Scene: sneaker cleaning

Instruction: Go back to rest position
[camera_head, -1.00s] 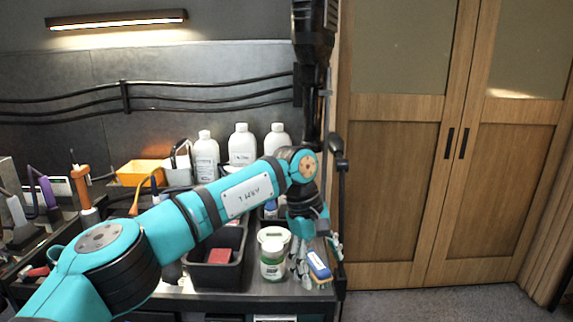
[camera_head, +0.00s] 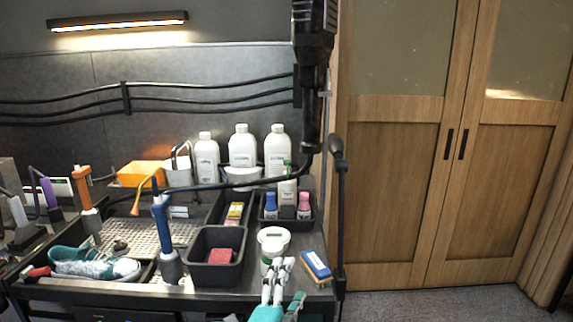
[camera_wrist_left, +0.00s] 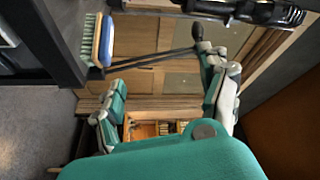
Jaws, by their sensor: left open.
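My left gripper (camera_head: 275,275) shows at the bottom edge of the head view, in front of the workbench. Its fingers are spread and hold nothing. In the left wrist view, its two teal and grey fingers (camera_wrist_left: 165,85) stand apart with empty space between them. A blue-backed brush (camera_head: 316,264) lies on the bench's front right corner, to the right of the gripper and apart from it. The brush also shows in the left wrist view (camera_wrist_left: 105,42), at the upper left. My right gripper is in neither view.
The gripper partly hides a green-labelled jar by a white tub (camera_head: 272,235). A black bin (camera_head: 215,274) with a red block stands left of them. A teal sneaker (camera_head: 92,265) lies at the bench's left. A black upright (camera_head: 341,215) stands at the right edge; floor beyond is clear.

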